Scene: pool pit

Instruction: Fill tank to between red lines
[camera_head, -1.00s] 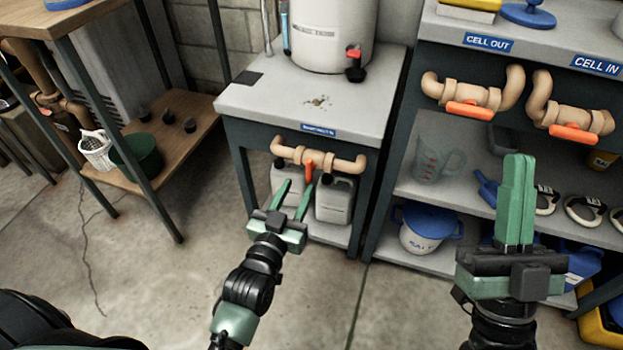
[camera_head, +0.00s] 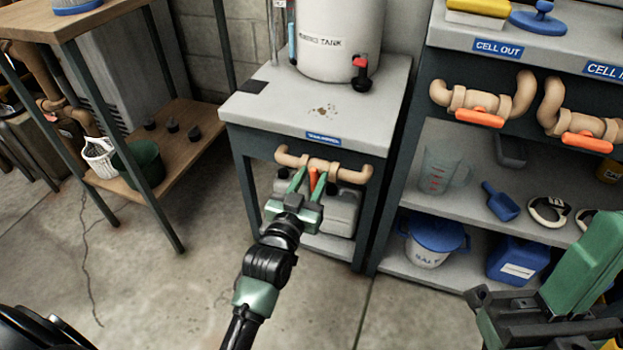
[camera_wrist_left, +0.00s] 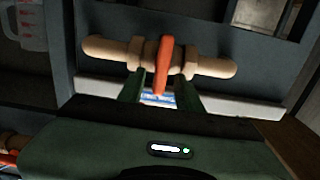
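The white tank (camera_head: 335,45) stands on a grey-topped stand (camera_head: 260,103), with a clear tube (camera_head: 274,35) at its left side. Its upper part is cut off, and I cannot make out red lines or a water level. Below the stand's blue label is a tan pipe valve (camera_head: 345,172) with an orange handle (camera_head: 313,179) pointing down. The handle also shows in the left wrist view (camera_wrist_left: 162,65). My left gripper (camera_head: 309,180) is open, its fingers on either side of the handle with gaps visible. My right gripper (camera_head: 595,240) is shut and empty at the lower right.
Right of the stand, a shelf unit has CELL OUT (camera_head: 480,117) and CELL IN valves (camera_head: 587,142) with orange handles. Its shelves hold a clear jug (camera_head: 440,170), a blue scoop (camera_head: 501,201) and a blue-lidded bucket (camera_head: 432,240). A wooden table (camera_head: 60,30) stands left.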

